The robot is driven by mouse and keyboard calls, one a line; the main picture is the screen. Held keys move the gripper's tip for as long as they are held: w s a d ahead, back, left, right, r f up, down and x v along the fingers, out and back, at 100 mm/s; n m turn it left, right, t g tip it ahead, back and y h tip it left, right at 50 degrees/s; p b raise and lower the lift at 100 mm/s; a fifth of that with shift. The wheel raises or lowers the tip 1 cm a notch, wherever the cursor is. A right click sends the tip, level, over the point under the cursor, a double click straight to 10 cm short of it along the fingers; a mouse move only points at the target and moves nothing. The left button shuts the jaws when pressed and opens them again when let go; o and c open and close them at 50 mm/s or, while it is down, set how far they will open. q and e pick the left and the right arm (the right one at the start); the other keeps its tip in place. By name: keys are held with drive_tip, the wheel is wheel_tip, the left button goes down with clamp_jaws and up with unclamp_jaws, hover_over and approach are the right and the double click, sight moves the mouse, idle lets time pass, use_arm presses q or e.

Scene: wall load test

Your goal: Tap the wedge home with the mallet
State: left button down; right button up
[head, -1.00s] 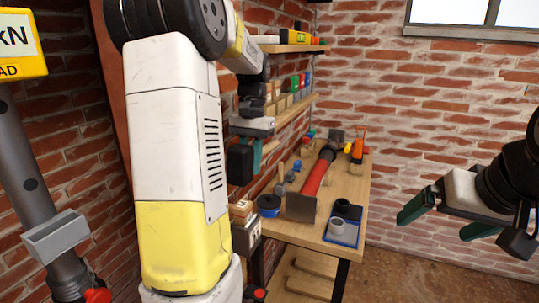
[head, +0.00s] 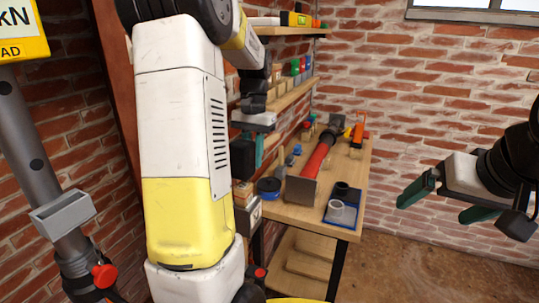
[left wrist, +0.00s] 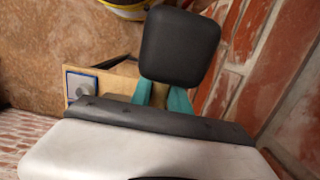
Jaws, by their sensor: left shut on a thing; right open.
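My left gripper (head: 259,148) has teal fingers and is shut on the mallet. The mallet's black head (head: 243,158) shows beside the fingers, in front of the wall by the bench. In the left wrist view the square black head (left wrist: 180,45) stands beyond the fingertips (left wrist: 160,97), and a bit of wooden handle shows between them. My right gripper (head: 433,210) is open and empty at the right, well away from the bench. I cannot make out the wedge in either view.
A wooden bench (head: 338,218) holds a red tube with a square plate (head: 300,190), a blue tray (head: 342,205) and small items. Shelves (head: 290,90) hang above it on the brick wall. A grey strut (head: 30,150) with a grey holder (head: 62,212) leans at the left. Floor at right is clear.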

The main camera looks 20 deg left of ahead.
use_arm(q)
drive_tip(key=shift+f, duration=1.75)
drive_tip(key=shift+r, duration=1.25)
drive_tip(key=shift+f, duration=1.25)
drive_tip(key=shift+r, duration=1.25)
drive_tip(key=shift+f, duration=0.1)
